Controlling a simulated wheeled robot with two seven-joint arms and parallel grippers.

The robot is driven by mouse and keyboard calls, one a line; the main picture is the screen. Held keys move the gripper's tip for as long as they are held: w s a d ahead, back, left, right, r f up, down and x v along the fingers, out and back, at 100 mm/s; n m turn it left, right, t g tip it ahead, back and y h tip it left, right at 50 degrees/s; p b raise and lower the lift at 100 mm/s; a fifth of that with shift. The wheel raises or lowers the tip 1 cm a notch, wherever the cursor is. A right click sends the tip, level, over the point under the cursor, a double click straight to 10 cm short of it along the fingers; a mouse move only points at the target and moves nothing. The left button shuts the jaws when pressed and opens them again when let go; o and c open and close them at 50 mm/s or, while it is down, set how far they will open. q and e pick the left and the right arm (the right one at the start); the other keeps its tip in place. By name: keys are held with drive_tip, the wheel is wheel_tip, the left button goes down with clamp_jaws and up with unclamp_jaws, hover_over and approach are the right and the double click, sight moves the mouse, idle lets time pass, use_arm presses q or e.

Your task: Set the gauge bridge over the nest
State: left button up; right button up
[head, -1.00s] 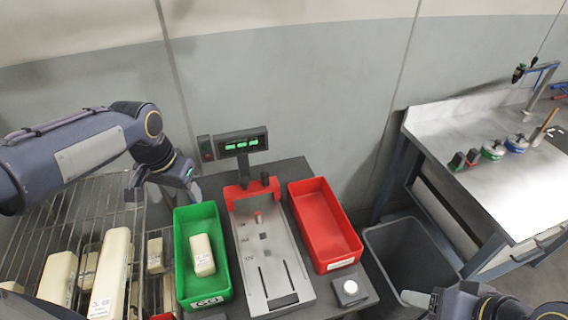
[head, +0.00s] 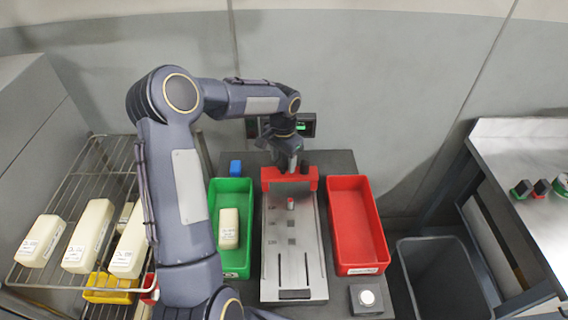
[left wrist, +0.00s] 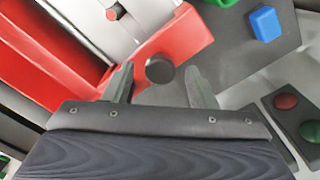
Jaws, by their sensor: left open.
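The red gauge bridge (head: 273,179) stands across the far end of the grey metal plate (head: 273,262). It also shows in the left wrist view (left wrist: 178,42). A small red-topped pin (head: 291,203) stands on the plate in front of the bridge, around the likely nest area. My left gripper (head: 291,166) is over the bridge, partly hiding it. In the left wrist view my left gripper (left wrist: 161,84) is open, with a round black knob (left wrist: 159,68) between and just beyond its fingertips. I cannot tell whether they touch it. My right gripper is out of view.
A green bin (head: 231,190) with a pale block (head: 229,228) stands left of the plate, and a red bin (head: 355,225) stands right. A blue block (head: 235,167) lies behind the green bin. A button box (head: 367,298) sits front right. A wire rack (head: 85,185) holds several pale blocks.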

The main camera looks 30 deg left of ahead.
use_arm(q)
drive_tip(key=shift+f, duration=0.45)
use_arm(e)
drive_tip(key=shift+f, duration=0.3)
use_arm(q)
clamp_jaws()
drive_tip(key=shift+s, duration=0.1)
